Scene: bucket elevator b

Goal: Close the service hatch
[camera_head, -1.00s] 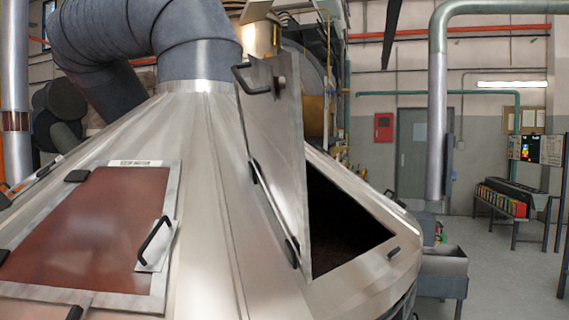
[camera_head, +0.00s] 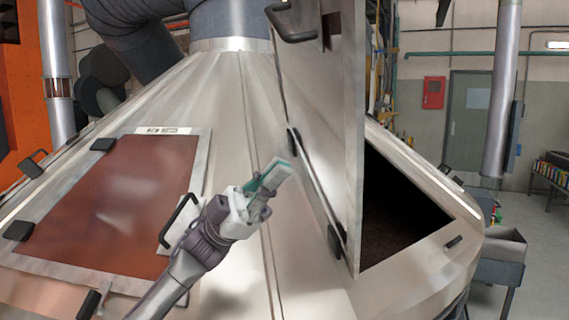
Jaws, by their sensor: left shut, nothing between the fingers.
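The service hatch door (camera_head: 325,130) stands open, swung up on hinges along its left edge. Its black handle (camera_head: 293,22) is near the top of the door. The dark hatch opening (camera_head: 400,210) is uncovered to the right of the door. My left gripper (camera_head: 278,172) is shut and empty, left of the door and in front of the sloped metal cone. It looks apart from the door, lower than the handle. My right gripper is not in view.
A closed red-brown panel (camera_head: 110,205) with a black handle (camera_head: 178,220) lies on the cone at the left, beside my left forearm. A thick grey duct (camera_head: 228,22) rises from the cone's top. Open floor shows at the far right.

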